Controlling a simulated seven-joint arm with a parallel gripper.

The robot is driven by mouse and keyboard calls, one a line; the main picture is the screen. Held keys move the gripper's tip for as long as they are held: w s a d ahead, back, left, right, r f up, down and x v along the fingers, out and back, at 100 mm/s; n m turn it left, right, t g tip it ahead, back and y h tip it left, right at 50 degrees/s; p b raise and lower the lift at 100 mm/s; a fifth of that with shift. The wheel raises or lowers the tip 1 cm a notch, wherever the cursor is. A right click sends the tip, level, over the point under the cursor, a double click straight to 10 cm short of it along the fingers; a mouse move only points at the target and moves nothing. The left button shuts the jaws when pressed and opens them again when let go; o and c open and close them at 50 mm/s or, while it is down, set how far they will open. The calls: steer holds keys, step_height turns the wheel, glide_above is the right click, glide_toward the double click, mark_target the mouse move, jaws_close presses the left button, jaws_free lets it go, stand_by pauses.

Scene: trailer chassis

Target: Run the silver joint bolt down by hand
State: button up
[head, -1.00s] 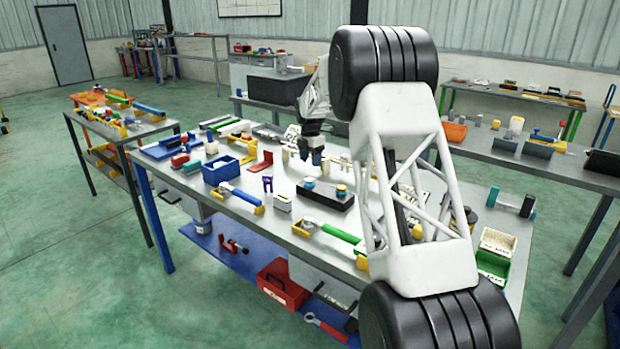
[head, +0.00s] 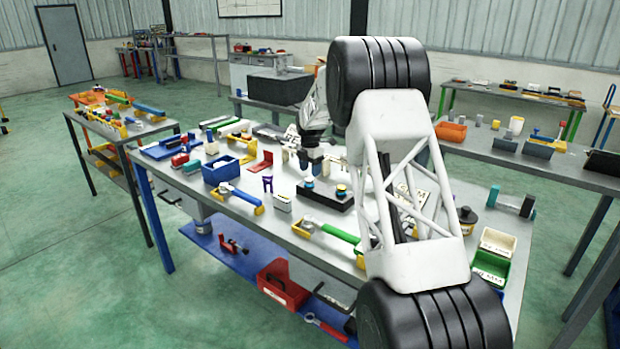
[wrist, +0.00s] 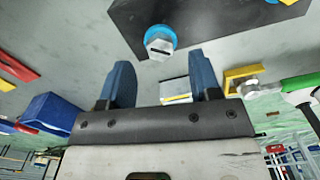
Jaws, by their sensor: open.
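The silver bolt (wrist: 160,42) has a hex head with a dark slot and sits in a blue ring on a black block (wrist: 205,22). In the head view the black block (head: 325,198) lies on the grey bench, with the blue-ringed bolt (head: 309,184) at its left and a yellow-ringed one (head: 341,190) at its right. My gripper (wrist: 160,68) is open and empty. Its two blue fingers point toward the block, and the bolt head appears just beyond the gap between them. In the head view my gripper (head: 312,164) is just behind the blue-ringed bolt.
A blue bin (head: 222,170) and a purple part (head: 267,183) lie to the left. A small white box (head: 282,202) and a green-handled tool (head: 340,234) lie in front of the block.

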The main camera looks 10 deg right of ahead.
mark_target(310, 179)
steer(key=shift+f, duration=1.9)
steer(key=shift+c, duration=0.3)
steer(key=c, duration=0.9)
steer(key=shift+o, duration=0.2)
steer(key=shift+m, duration=0.4)
